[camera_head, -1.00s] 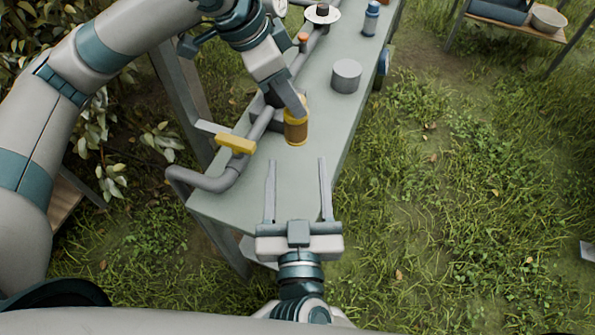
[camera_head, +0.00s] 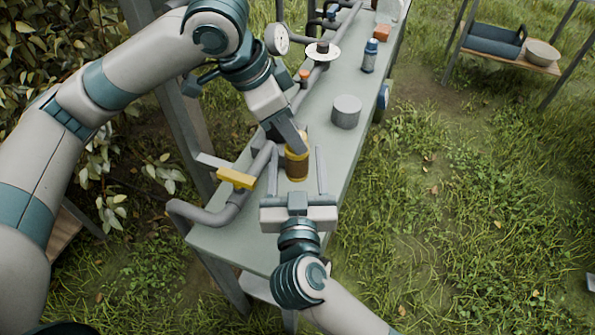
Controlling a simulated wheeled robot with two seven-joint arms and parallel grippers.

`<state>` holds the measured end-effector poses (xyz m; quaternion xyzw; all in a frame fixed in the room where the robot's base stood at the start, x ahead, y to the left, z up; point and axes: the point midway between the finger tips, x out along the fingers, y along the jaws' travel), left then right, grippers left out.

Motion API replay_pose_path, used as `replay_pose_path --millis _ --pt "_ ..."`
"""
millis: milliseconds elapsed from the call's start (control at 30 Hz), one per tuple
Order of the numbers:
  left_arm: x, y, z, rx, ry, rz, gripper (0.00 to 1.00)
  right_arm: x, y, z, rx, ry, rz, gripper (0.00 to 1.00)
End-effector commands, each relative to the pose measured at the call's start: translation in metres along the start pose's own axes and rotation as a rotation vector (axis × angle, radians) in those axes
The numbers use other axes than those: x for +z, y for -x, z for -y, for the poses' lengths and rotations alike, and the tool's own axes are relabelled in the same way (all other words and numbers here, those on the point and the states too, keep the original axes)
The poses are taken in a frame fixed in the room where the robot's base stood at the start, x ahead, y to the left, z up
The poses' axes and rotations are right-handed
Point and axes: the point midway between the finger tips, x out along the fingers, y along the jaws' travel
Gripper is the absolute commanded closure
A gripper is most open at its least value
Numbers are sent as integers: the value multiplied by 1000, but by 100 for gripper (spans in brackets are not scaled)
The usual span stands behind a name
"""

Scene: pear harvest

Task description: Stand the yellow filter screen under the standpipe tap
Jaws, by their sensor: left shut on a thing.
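The filter screen (camera_head: 297,168) is a small brown cylinder with yellow rims, upright at the near part of the grey-green bench. My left gripper (camera_head: 296,139) comes down from the upper left and is shut on its top, hiding part of it. My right gripper (camera_head: 297,152) is open, its two long fingers pointing away from me, one on each side of the screen in the picture. I cannot tell whether they touch it. A grey pipe with a yellow lever (camera_head: 236,178) runs along the bench's left side; I cannot tell which part is the standpipe tap.
On the bench (camera_head: 335,150) stand a grey cylinder (camera_head: 347,111), a blue bottle (camera_head: 370,56), a white disc (camera_head: 323,52) and a gauge (camera_head: 276,40). Leafy bushes are at left, open grass at right.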

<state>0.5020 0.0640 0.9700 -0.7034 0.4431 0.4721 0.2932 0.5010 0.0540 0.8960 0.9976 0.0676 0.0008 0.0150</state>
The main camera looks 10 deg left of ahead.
Motion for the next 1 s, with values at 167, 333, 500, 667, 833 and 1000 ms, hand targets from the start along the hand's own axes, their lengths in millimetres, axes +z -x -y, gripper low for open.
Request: replay_pose_path --millis 167,333,500,667,833,1000 --pt "0 0 0 0 0 0 100 0 -6 0 0 -1 0 42" --pt "0 0 0 0 0 0 100 0 -6 0 0 -1 0 42" --pt "0 0 0 0 0 0 100 0 -6 0 0 0 0 66" --pt "0 0 0 0 0 0 67 0 -6 0 0 0 0 87" --pt "0 0 0 0 0 0 50 0 -6 0 0 0 0 87" --pt "0 0 0 0 0 0 50 0 -6 0 0 0 0 87"
